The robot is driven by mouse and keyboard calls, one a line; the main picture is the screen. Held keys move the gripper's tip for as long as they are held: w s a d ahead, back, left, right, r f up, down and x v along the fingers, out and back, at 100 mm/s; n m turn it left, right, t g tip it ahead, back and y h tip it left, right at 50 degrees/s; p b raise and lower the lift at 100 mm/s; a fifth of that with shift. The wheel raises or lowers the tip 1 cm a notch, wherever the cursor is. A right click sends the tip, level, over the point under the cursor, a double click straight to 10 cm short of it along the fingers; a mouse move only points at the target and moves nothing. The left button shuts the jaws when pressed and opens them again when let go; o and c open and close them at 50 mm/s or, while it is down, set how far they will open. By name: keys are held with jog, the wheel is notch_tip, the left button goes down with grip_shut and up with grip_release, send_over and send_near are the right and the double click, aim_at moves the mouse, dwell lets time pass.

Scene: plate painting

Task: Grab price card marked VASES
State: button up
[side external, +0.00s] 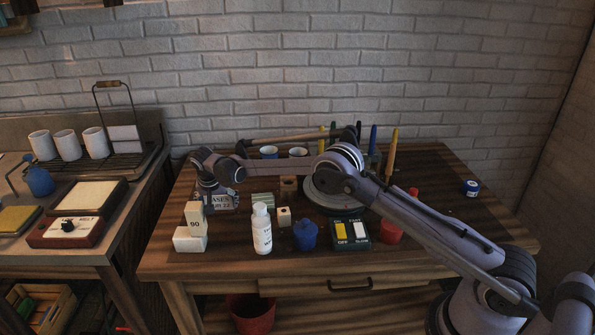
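The price card (221,201) stands near the left side of the wooden table, with "ASES" readable and its left end covered by my gripper. A smaller second line of print is hard to read. My gripper (207,203) points down over the card's left part, in front of or around it; I cannot tell whether it touches. The fingers are dark and small here, so whether they are open or shut does not show.
A white bottle (262,230), blue pot (305,235) and switch box (349,234) line the front. A turntable (318,197) lies behind. The table's right side is mostly clear.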

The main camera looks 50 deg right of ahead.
jog(key=shift+c, duration=0.8)
jog(key=shift+r, duration=0.1)
